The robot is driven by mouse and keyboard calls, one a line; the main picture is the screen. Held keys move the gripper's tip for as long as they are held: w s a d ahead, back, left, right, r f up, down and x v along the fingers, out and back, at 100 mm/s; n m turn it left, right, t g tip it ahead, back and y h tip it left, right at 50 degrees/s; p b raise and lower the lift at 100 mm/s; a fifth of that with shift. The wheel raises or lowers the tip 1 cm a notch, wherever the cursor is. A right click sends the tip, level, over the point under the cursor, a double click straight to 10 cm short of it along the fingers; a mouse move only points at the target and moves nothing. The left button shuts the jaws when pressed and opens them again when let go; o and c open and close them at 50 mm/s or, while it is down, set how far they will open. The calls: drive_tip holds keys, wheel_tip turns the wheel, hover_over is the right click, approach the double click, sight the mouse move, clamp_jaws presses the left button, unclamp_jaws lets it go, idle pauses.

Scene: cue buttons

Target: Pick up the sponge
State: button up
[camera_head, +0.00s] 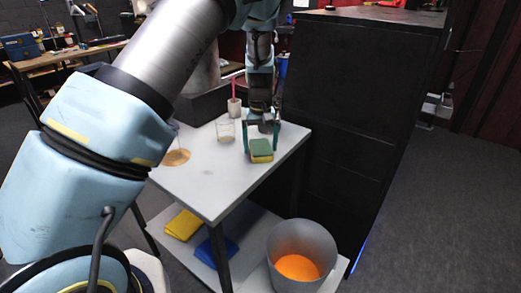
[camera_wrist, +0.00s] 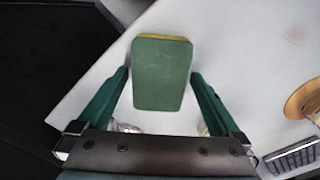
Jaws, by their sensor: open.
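The sponge (camera_head: 261,150) is green on top and yellow below. It lies on the white table (camera_head: 215,194) near its right edge in the head view. My gripper (camera_head: 261,144) is above the table at the sponge, its green fingers on either side of it. In the wrist view the sponge (camera_wrist: 162,74) shows its green face between and beyond the fingertips of my gripper (camera_wrist: 161,76). The fingers are spread, with gaps on both sides of the sponge, so the gripper is open and holds nothing.
A clear glass (camera_head: 225,131) and a cup with a red stick (camera_head: 234,107) stand behind the sponge. A round brown item (camera_head: 176,157) lies at the left. A black cabinet (camera_head: 345,110) rises close on the right. Below are folded yellow (camera_head: 184,225) and blue cloths (camera_head: 217,250) and a bin (camera_head: 301,252).

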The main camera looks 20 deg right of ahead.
sight(260, 146)
drive_tip(key=c, duration=1.3)
wheel_tip(260, 146, up, 10)
drive_tip(key=shift+b, duration=1.25)
